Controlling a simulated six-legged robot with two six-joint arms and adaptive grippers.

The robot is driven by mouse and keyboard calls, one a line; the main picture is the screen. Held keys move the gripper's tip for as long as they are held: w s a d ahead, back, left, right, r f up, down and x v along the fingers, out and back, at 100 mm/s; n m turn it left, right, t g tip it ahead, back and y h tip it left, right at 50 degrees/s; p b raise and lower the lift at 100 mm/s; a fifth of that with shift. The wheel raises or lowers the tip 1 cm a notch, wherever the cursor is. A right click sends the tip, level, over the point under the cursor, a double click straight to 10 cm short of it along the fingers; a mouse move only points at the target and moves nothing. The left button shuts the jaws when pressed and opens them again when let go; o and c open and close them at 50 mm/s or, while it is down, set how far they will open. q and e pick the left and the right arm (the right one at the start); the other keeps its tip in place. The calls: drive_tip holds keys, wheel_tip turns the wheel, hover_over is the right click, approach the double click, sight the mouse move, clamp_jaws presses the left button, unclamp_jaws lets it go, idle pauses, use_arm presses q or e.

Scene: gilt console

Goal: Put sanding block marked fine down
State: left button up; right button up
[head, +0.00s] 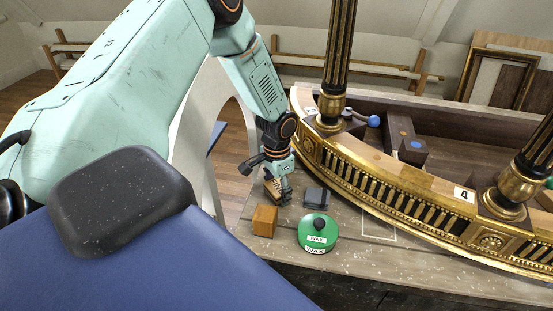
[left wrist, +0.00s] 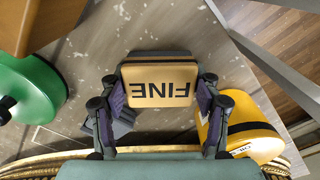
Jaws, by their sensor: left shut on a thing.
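The sanding block marked FINE (left wrist: 160,84) is tan with a darker layer along its edge, and its lettering faces the wrist camera upside down. My left gripper (left wrist: 160,98) is shut on it, with one finger at each side. In the head view the left gripper (head: 279,186) points down over the left end of the bench, and the held block shows small and partly covered by the fingers. I cannot tell whether the block touches the bench top. My right gripper is not in view.
Close by stand an orange-brown block (head: 264,220), a green wax tin (head: 318,232) and a dark grey block (head: 316,198). A yellow container (left wrist: 243,128) shows beside the gripper in the wrist view. The gilt curved rail (head: 385,190) lies behind. Bare bench with a pale outline (head: 379,239) is right of the tin.

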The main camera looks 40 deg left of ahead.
use_arm(q)
drive_tip(key=shift+s+d+f, duration=0.1)
drive_tip(key=shift+s+f, duration=0.4)
drive_tip(key=shift+s, duration=0.05)
drive_tip(key=o, duration=1)
drive_tip(key=shift+c, duration=0.2)
drive_tip(key=o, duration=0.4)
drive_tip(key=shift+w+a+f, duration=0.2)
drive_tip(key=shift+w+f, duration=0.1)
drive_tip(key=shift+w, duration=0.1)
drive_tip(key=shift+c, duration=0.2)
drive_tip(key=shift+s+d+r, duration=0.1)
drive_tip(key=shift+s+r, duration=0.1)
drive_tip(key=shift+r, duration=0.15)
drive_tip(key=shift+w+f, duration=0.1)
drive_tip(key=shift+w, duration=0.2)
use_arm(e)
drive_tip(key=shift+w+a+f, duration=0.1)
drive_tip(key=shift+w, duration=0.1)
use_arm(q)
drive_tip(key=shift+s, duration=0.1)
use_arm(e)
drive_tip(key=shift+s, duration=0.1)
